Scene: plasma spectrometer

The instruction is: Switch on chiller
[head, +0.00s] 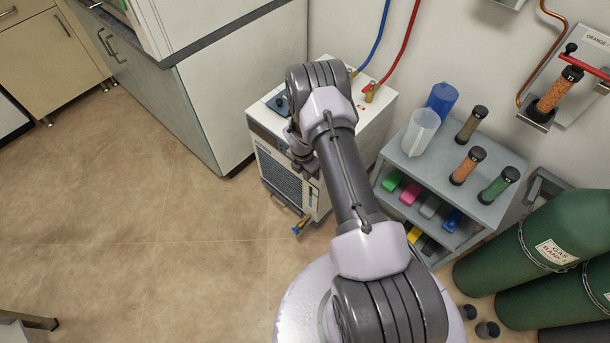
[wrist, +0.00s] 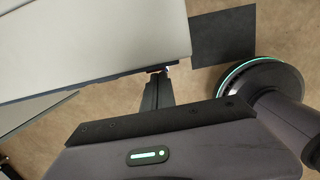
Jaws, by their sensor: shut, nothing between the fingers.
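The chiller (head: 280,178) is a white box with a dark front grille, standing on the floor against the wall in the head view. A blue hose and a red hose join its top at the back. A dark panel (head: 276,103) lies on its top left. My gripper (head: 304,163) is at the upper front of the chiller, partly hidden by my arm. In the wrist view the shut fingers (wrist: 157,78) reach the edge of a pale casing (wrist: 95,45), with a small orange-red spot at their tips. I cannot tell whether they touch. The switch itself is not clearly visible.
A grey cart (head: 436,172) with bottles and coloured boxes stands right of the chiller. Green gas cylinders (head: 530,240) stand at the lower right. A white cabinet (head: 240,95) stands close on the left. The floor at the left is clear.

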